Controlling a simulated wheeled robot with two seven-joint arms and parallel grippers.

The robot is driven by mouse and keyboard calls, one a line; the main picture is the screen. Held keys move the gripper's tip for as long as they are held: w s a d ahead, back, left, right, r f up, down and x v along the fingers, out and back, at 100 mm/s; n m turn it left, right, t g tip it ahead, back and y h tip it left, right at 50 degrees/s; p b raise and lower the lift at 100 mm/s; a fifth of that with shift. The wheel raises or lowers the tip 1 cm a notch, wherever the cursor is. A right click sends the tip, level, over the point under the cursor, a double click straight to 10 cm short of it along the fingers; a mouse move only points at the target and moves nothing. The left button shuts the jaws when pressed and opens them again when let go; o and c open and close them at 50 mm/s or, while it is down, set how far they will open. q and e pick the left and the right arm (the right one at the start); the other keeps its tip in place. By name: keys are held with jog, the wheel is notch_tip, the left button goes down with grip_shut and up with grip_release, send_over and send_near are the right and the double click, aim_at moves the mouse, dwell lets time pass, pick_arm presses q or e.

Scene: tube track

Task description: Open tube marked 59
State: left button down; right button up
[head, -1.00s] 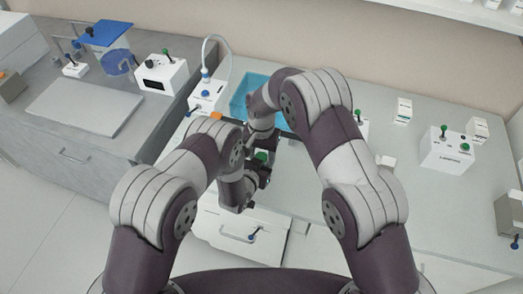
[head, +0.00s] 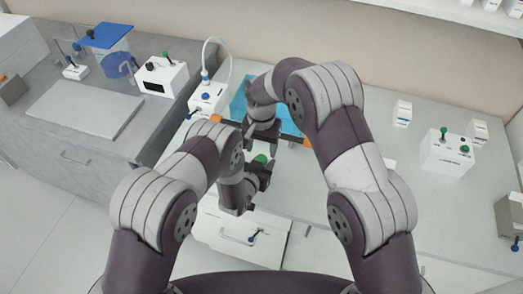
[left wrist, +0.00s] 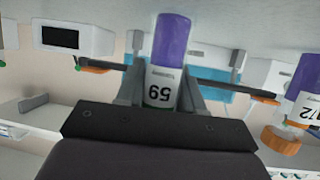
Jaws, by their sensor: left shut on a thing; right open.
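The tube marked 59 (left wrist: 162,88) shows in the left wrist view, with its number upside down and purple (left wrist: 173,38) at the picture-top end. My left gripper (head: 257,172) is shut on it, with a finger on each side. In the head view, the tube's green cap (head: 261,158) shows at the left gripper. My right gripper (head: 263,132) is open, close above and behind the cap in the head view. Its fingertips are mostly hidden by its own wrist, so I cannot tell whether it touches the cap.
A dark bar with orange ends (head: 308,143) lies behind the grippers. Another purple tube (left wrist: 302,75) with an orange cap shows in the left wrist view. A blue tray (head: 238,103) stands behind. A white device with a hose (head: 208,97) is at the left. The right bench has free room.

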pick_arm(q)
jog(key=c, duration=0.6)
grip_release()
